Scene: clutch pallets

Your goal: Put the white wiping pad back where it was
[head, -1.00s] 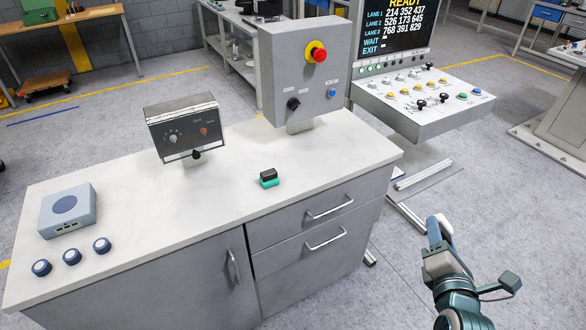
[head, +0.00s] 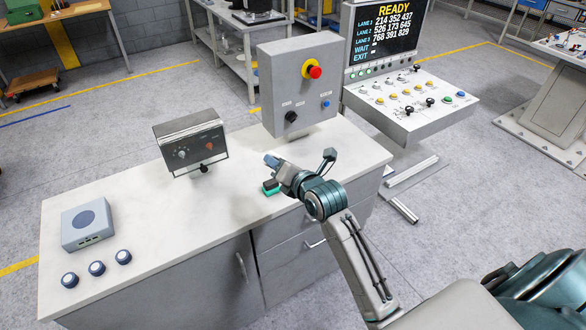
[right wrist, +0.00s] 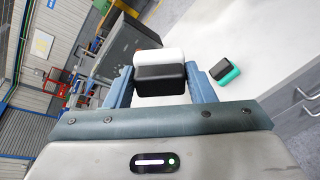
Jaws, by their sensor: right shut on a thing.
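The white wiping pad (right wrist: 160,58) shows in the right wrist view, with a black back. It sits between the two fingers of my right gripper (right wrist: 159,76), which is shut on it. In the head view my right gripper (head: 273,161) is over the white worktop (head: 240,205), near the green pad; the white pad cannot be made out there. The green wiping pad (head: 271,191), with a black back, rests on the worktop and is partly hidden by my right arm. It also shows in the right wrist view (right wrist: 231,76), apart from the held pad. My left gripper is out of view.
A dark meter box (head: 190,143) stands on the worktop to the left, and a grey box with a red button (head: 300,85) stands behind. A blue-grey box (head: 87,224) and three round knobs (head: 97,268) are at the left end. The worktop's middle is clear.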

